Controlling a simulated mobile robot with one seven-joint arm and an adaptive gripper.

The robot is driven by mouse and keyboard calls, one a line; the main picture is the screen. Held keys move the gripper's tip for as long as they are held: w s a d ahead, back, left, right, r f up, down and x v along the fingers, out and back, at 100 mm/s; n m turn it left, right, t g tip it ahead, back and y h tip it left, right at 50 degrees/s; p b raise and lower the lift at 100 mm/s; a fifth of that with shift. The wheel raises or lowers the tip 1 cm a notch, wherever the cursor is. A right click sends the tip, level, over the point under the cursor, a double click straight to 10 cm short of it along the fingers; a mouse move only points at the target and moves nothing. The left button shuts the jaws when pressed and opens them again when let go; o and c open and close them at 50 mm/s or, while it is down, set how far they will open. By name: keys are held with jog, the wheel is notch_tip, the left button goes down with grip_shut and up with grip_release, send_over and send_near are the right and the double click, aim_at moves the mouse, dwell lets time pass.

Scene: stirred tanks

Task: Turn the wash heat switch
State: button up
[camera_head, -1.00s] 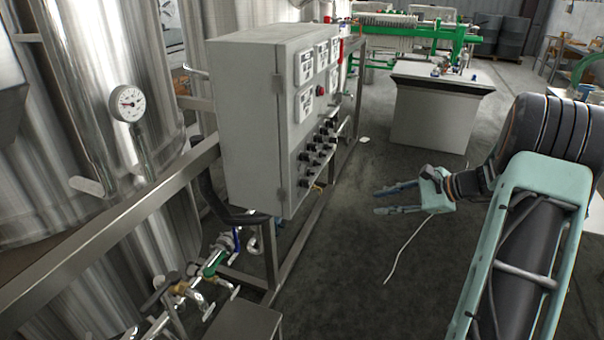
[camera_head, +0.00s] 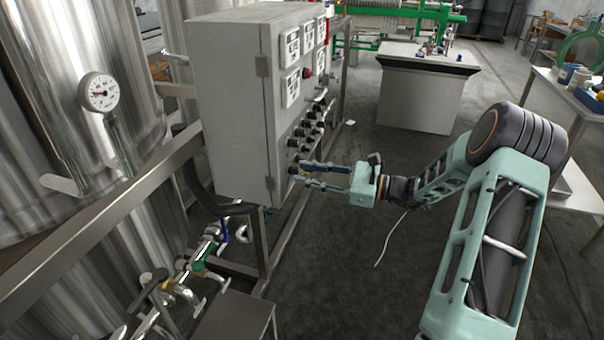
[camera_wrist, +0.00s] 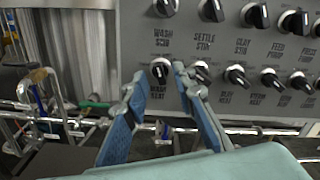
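The wash heat switch (camera_wrist: 160,68) is a black rotary knob with a pale pointer line on the grey panel, above a label that reads as wash heat in the wrist view. Its pointer looks near upright. My gripper (camera_wrist: 158,76) is open, its two blue fingers pointing at the panel, one fingertip on each side of the knob in the picture. Whether they touch it I cannot tell. In the head view my gripper (camera_head: 299,174) is at the lower near corner of the panel's knob rows; the fingers largely hide this knob there.
The settle heat knob (camera_wrist: 200,72) is close beside the right finger. The wash stir knob (camera_wrist: 165,7) is above. The grey control cabinet (camera_head: 228,100) stands on a metal frame. Pipes and valves (camera_head: 190,275) lie below left. Open floor (camera_head: 340,245) is in front.

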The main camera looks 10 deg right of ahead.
jog(key=shift+x, duration=0.85)
jog(key=shift+c, duration=0.5)
grip_shut()
jog(key=shift+n+b, duration=2.8)
jog(key=shift+n, duration=1.2)
jog(key=shift+d, duration=0.1)
